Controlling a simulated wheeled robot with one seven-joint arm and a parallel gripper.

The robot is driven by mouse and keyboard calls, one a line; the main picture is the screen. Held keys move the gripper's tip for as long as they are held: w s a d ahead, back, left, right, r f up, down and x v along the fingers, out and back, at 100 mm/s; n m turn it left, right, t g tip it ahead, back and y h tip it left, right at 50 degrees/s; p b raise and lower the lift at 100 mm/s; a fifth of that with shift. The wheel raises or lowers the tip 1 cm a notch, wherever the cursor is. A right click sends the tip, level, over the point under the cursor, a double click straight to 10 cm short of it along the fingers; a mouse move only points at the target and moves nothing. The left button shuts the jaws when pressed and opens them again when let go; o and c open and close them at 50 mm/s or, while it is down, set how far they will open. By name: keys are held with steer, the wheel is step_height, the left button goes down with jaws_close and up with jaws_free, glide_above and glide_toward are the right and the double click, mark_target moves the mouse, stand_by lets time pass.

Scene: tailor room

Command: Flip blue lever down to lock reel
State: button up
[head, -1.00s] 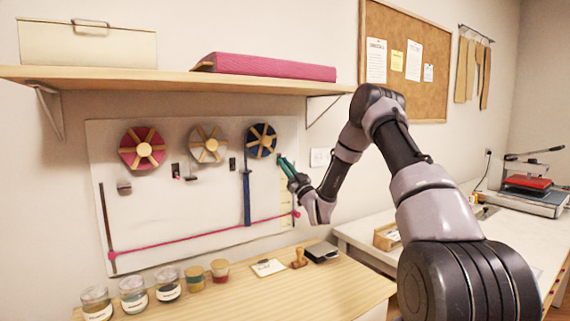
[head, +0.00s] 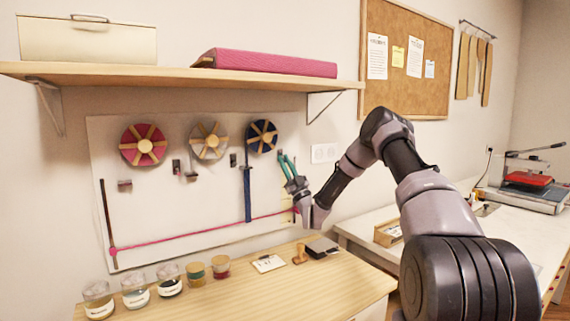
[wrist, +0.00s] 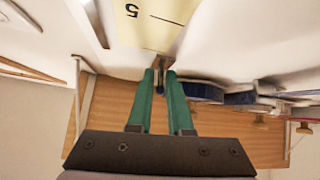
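The blue reel (head: 262,136) hangs on the white wall board, with a blue ribbon (head: 247,195) hanging down from it. My gripper (head: 284,158) is just right of this reel, its green fingers pointing up toward the board. In the wrist view the two fingers (wrist: 160,76) stand slightly apart. The lever is too small and covered to make out in the head view. The blue reel's edge (wrist: 205,91) lies right of the fingers in the wrist view.
A red reel (head: 143,145) and a beige reel (head: 209,141) hang to the left, with small dark fittings beside them. A wooden shelf (head: 200,80) juts out above. A table (head: 240,295) with several jars stands below. A yellow numbered strip (wrist: 150,25) is near the fingertips.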

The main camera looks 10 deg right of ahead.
steer(key=shift+o, duration=1.2)
steer(key=v, duration=1)
steer(key=shift+s+f, duration=0.2)
steer(key=shift+f, duration=0.1)
steer(key=shift+d, duration=0.2)
